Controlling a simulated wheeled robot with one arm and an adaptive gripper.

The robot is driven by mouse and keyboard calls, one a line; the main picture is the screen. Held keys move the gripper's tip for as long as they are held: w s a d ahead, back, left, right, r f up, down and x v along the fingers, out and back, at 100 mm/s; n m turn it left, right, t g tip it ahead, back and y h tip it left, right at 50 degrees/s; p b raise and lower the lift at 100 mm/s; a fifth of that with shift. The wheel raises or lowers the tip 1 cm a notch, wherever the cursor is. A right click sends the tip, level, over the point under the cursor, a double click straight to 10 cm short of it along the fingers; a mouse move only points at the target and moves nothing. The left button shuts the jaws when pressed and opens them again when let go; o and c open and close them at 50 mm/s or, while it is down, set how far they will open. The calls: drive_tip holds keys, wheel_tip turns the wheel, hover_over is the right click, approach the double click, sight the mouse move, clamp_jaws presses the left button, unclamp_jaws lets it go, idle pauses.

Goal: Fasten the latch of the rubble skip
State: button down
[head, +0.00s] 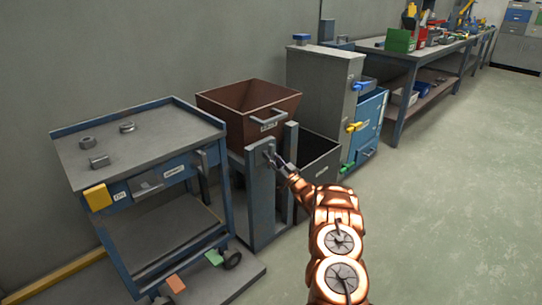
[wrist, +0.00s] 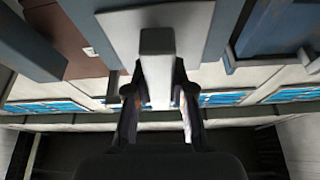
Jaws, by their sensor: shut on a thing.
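The rubble skip (head: 248,108) is a brown tapered bin with a grey bar handle and a label on its front. It sits upright in a grey-blue stand with posts. The latch (head: 268,150) is a small grey part on the stand's front plate. In the wrist view it shows as a pale grey bar (wrist: 157,62) in front of a light plate. My gripper (head: 277,161) is at the front plate, and its two dark fingers (wrist: 158,92) are shut on the bar from both sides. The far end of the latch is hidden by the bar and fingers.
A workbench cart (head: 140,145) with metal parts on top stands at left. A black open bin (head: 318,160) is right of the skip. A grey cabinet (head: 320,85) with blue and yellow handles stands beyond. The floor (head: 440,200) at right is clear.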

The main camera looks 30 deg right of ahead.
drive_tip(key=shift+n+y, duration=0.6)
drive_tip(key=shift+n, duration=0.2)
drive_tip(key=c, duration=1)
unclamp_jaws()
drive_tip(key=v, duration=1.2)
